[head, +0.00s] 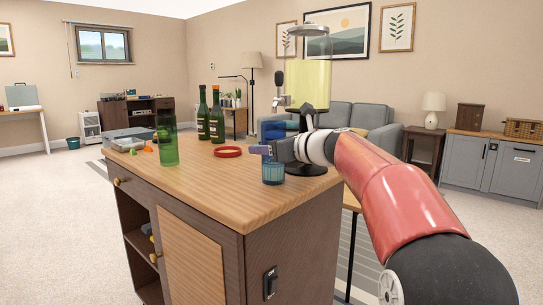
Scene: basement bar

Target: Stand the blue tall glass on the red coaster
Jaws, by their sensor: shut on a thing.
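The blue tall glass (273,174) is upright at the right side of the wooden bar top. My gripper (268,150) is shut around its middle, with the glass showing above and below the fingers. I cannot tell whether its base touches the bar top. The red coaster (227,152) lies flat on the bar top, left of and behind the glass, with a raised red rim. Nothing stands on it. The glass and the coaster are apart.
A green tall glass (168,145) stands at the left of the bar top (215,190). Two green bottles (210,118) stand behind the coaster. A dispenser of yellow liquid (311,85) stands behind my gripper. The front of the bar top is clear.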

